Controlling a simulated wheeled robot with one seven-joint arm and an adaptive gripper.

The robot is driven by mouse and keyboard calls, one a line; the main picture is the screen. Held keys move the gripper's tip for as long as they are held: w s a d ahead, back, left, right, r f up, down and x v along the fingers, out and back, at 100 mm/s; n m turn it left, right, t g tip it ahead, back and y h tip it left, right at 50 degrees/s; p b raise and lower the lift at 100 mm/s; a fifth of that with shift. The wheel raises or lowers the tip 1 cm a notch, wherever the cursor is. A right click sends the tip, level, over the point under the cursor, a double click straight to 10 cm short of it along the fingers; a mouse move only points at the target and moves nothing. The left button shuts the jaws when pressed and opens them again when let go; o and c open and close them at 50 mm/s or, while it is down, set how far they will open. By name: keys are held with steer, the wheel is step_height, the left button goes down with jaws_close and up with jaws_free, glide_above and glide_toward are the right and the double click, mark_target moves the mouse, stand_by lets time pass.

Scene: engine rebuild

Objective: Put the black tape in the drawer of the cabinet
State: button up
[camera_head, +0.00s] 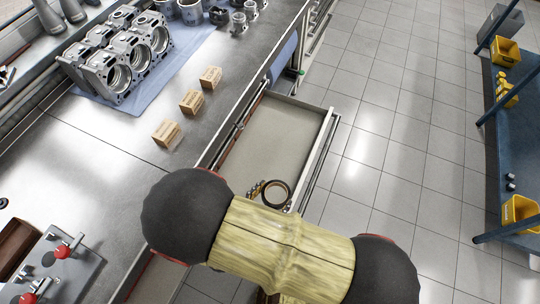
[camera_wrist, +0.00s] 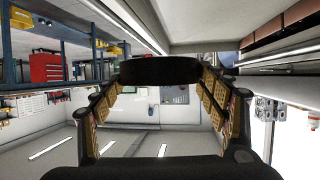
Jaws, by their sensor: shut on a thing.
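The black tape (camera_head: 276,193) is a dark roll with a tan inner ring. In the head view it shows over the near part of the open drawer (camera_head: 285,125), which extends from the cabinet under the workbench. My gripper (camera_head: 260,189) is shut on the tape; my arm hides most of the gripper. In the wrist view the tape (camera_wrist: 160,70) spans between the two fingers of my gripper (camera_wrist: 162,82). The drawer's visible floor is bare. I cannot tell whether the tape touches the drawer floor.
The metal workbench (camera_head: 130,150) lies left of the drawer, with several small wooden-looking boxes (camera_head: 191,102) and an engine block (camera_head: 122,62) on it. A blue shelf (camera_head: 520,130) with yellow bins stands far right. Tiled floor between is clear.

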steer(key=shift+h, duration=0.3)
steer(key=w+a+f+b, duration=0.1)
steer(key=w+a+f, duration=0.1)
steer(key=a+f, duration=0.1)
steer(key=w+a+f+b, duration=0.1)
steer(key=a+f+b, duration=0.1)
steer(key=a+f, duration=0.1)
steer(key=w+a+f+b, duration=0.2)
steer(key=a+f, duration=0.1)
steer(key=shift+w+a+f, duration=0.15)
steer(key=shift+w+a, duration=0.05)
steer(key=shift+w, duration=0.1)
steer(key=shift+w+a+f+b, duration=0.15)
steer(key=shift+f+b, duration=0.15)
step_height(320, 180, down, 3)
steer(key=shift+w+a+f+b, duration=0.1)
steer(key=shift+f+b, duration=0.1)
steer(key=shift+b, duration=0.7)
steer(key=shift+r, duration=0.1)
steer(key=o, duration=1.1)
